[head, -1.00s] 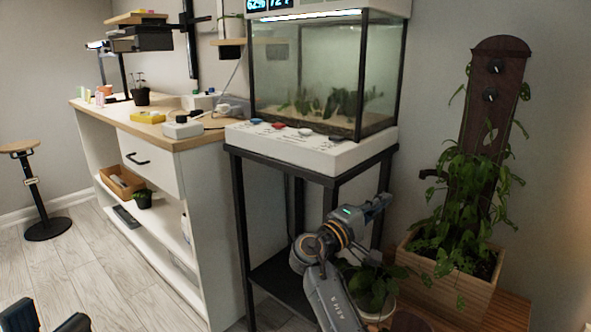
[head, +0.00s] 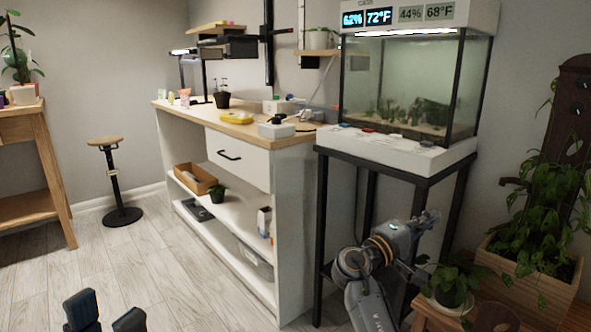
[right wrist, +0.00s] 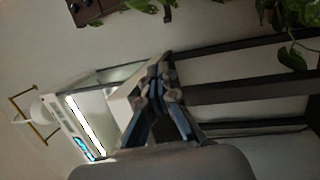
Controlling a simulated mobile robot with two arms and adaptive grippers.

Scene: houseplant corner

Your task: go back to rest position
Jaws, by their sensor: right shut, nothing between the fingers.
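My right gripper (head: 430,219) is shut and empty, in front of the black tank stand's right side. In the right wrist view its fingertips (right wrist: 160,72) meet in front of the tilted terrarium base. My left gripper (head: 105,312) shows only as dark fingers at the bottom left edge; they stand apart with nothing between them, over the floor.
The glass terrarium (head: 400,85) stands on a black stand (head: 320,230). A white workbench (head: 292,220) is left of it. A potted plant (head: 450,290) and a wooden planter (head: 530,285) are at the right.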

